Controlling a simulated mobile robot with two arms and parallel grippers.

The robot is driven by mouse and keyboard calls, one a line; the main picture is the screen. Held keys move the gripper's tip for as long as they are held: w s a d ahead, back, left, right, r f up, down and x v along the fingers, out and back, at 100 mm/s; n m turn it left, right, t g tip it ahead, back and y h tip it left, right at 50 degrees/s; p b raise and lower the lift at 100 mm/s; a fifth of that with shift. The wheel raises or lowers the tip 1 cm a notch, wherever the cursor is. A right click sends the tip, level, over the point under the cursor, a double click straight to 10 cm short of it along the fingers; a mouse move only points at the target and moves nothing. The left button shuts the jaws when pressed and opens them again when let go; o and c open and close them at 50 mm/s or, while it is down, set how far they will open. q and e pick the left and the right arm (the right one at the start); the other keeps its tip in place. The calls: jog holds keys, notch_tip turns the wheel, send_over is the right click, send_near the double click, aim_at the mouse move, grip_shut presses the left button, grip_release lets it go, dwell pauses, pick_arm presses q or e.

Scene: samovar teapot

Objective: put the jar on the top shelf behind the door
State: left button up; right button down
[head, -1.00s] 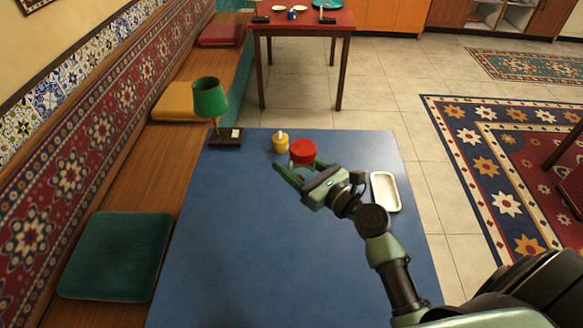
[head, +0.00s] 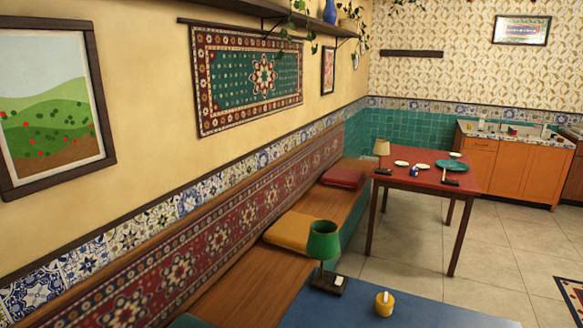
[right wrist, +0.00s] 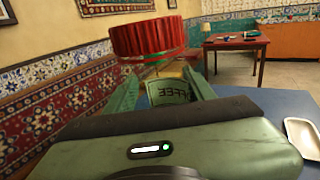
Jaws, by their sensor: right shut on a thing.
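The jar (right wrist: 150,38) has a wide ribbed red lid and shows in the right wrist view; dark lettering is visible below it, between the fingers. My right gripper (right wrist: 160,80) is shut on the jar, with one green finger on each side of it, below the lid. The jar and right gripper are outside the head view. My left gripper is in neither current view. No shelf with a door is visible.
The blue table (head: 340,308) holds a green lamp (head: 323,242) and a yellow pot (head: 384,303). A white tray (right wrist: 304,136) lies at its right side. A red table (head: 425,172) with dishes stands beyond. An open wall shelf (head: 235,12) runs along the left wall.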

jog(key=shift+s+d+r+h, duration=0.25)
jog(key=shift+s+r+h, duration=0.1)
jog(key=shift+s, duration=0.2)
jog(key=shift+w, duration=0.1)
jog(key=shift+w+a+p, duration=0.1)
jog(key=shift+w+p, duration=0.25)
jog(key=w+d+f+m+p, duration=0.1)
jog(key=w+d+p, duration=0.15)
jog(key=w, duration=0.55)
jog(key=w+d+f+p, duration=0.2)
jog(key=w+p, duration=0.2)
jog(key=w, duration=0.4)
jog(key=shift+h, duration=0.45)
jog(key=f+b, duration=1.8)
jog(key=f, duration=0.1)
jog(key=shift+d+f, duration=0.1)
jog(key=shift+d, duration=0.1)
jog(key=shift+b, duration=0.3)
